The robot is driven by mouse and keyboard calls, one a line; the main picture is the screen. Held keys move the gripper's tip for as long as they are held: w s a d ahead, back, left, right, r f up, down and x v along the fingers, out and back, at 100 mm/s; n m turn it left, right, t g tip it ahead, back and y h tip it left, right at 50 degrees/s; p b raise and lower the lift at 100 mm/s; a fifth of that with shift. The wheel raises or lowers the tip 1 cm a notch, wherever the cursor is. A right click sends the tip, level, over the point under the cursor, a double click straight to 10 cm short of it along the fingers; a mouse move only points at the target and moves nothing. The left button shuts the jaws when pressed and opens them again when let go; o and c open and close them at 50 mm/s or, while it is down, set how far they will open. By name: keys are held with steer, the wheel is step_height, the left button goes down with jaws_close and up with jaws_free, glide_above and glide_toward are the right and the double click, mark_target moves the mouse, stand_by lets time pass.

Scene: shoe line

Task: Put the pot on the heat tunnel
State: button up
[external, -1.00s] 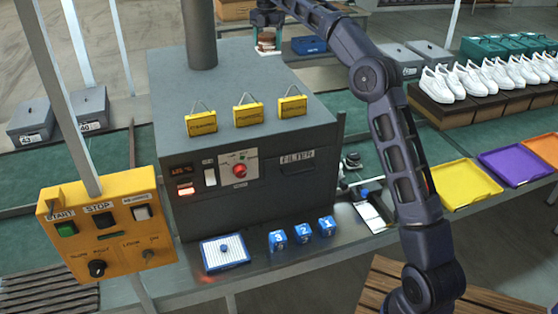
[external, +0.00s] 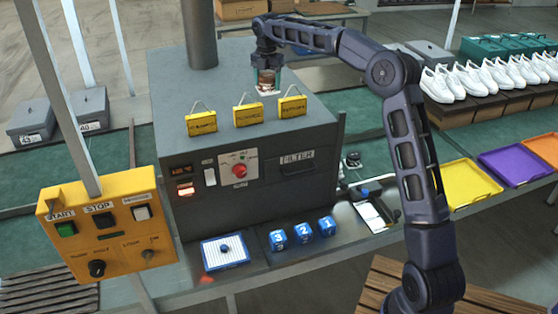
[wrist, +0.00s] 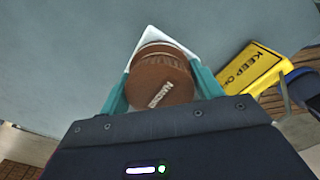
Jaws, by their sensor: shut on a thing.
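The heat tunnel (external: 290,205) is a large dark grey box with a flat top and a round flue. My gripper (external: 266,88) points down over the right rear part of its top, behind the yellow signs. It is shut on a small brown pot (external: 266,77). I cannot tell whether the pot touches the top.
Three yellow signs (external: 248,116) with wire handles stand along the front of the tunnel top; one shows at the right in the wrist view (wrist: 252,70). The flue (external: 199,35) rises at the back left. The top between flue and gripper is clear.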

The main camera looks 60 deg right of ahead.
mark_target(268, 91)
steer(key=shift+f, duration=2.15)
steer(key=shift+f, duration=0.1)
steer(key=o, duration=1.5)
steer(key=shift+o, duration=0.2)
